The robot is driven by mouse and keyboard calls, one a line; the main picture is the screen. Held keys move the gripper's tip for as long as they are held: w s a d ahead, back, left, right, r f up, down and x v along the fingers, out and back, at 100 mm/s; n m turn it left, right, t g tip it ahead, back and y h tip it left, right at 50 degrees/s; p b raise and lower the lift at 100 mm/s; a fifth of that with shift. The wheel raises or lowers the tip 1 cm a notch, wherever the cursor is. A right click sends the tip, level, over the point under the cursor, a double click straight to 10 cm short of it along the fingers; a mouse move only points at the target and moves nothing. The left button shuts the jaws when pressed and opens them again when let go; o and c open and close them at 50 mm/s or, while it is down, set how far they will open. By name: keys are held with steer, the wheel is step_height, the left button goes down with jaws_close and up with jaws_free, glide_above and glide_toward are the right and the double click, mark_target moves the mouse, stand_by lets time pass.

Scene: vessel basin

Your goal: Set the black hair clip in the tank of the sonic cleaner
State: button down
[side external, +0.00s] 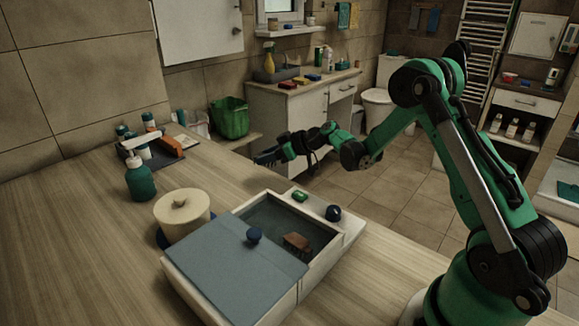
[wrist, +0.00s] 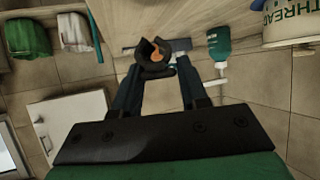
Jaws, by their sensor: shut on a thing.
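My gripper (side external: 268,157) is shut on a black curved piece that looks like the hair clip (wrist: 143,53). In the wrist view it sits between my dark fingertips, with an orange patch showing in its gap. In the side view the clip is too small to make out clearly. The gripper is in the air behind the sonic cleaner (side external: 178,280), apart from it. The cleaner is a pale box on the counter. Its blue-grey lid (side external: 230,270) covers the near left part, and the tank (side external: 268,217) is open at the far right, with a brown object (side external: 297,242) in it.
A cream lidded tub (side external: 182,207) stands left of the cleaner. A teal pump bottle (side external: 140,183) and an orange-brown box (side external: 165,147) stand farther back. A blue knob (side external: 254,235) rises from the lid. A dark knob (side external: 333,212) sits on the cleaner's right ledge. The front left counter is clear.

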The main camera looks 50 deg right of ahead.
mark_target(270, 183)
steer(key=shift+f, duration=2.35)
steer(key=shift+f, duration=0.1)
steer(key=shift+c, duration=2.3)
jaws_free()
